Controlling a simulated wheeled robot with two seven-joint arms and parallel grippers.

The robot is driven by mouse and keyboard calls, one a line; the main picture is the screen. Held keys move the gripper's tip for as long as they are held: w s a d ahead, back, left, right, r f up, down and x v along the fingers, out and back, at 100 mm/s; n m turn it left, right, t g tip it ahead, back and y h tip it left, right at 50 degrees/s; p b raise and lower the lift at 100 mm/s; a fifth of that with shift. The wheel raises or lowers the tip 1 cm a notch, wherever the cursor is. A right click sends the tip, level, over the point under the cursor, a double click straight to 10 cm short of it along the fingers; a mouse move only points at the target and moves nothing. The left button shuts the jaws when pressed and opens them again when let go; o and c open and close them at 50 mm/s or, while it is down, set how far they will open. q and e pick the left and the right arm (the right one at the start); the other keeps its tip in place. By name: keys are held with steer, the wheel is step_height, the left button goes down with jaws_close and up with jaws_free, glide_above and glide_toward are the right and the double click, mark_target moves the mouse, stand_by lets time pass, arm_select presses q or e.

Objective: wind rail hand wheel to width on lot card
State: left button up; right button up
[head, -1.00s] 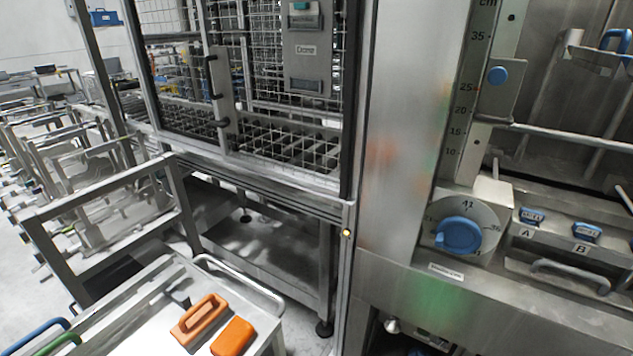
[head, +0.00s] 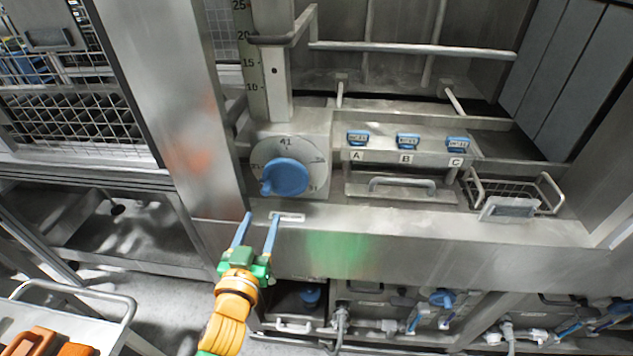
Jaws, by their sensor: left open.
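The blue hand wheel (head: 287,177) sits on a round grey dial plate at the left of the steel machine front. A lobe sticks out at its lower left. The number 41 reads at the top of the dial; other marks are too small to read surely. My left gripper (head: 262,215) has its two blue fingers apart and empty. It shows just below the wheel, in front of the ledge with a small white label (head: 288,217). I see no gap or contact clearly. No lot card is readable in this view. My right gripper is not in view.
A vertical cm scale (head: 252,60) stands above the dial. Blue blocks A (head: 357,138), B (head: 407,141) and C (head: 457,144) sit right of it, above a bar handle (head: 402,185). A wire basket (head: 513,190) is further right. A cart (head: 75,310) stands lower left.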

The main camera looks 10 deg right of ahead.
mark_target(264, 193)
arm_select(q)
steer(key=shift+w+d+r+t, duration=0.15)
steer(key=shift+w+r, duration=0.15)
steer(key=shift+r, duration=0.25)
steer(key=shift+w+r+t, duration=0.15)
steer(key=shift+w+r, duration=0.15)
steer(key=shift+r, duration=0.25)
steer(key=x, duration=0.5)
steer(key=shift+w+a+f, duration=0.1)
steer(key=shift+a+f, duration=0.15)
steer(key=shift+a, duration=0.05)
steer(key=shift+w+d, duration=0.15)
steer(key=shift+d, duration=0.05)
steer(key=shift+a, duration=0.15)
steer(key=shift+c, duration=0.4)
jaws_close()
steer(key=shift+r+m, duration=0.3)
steer(key=shift+m, duration=0.3)
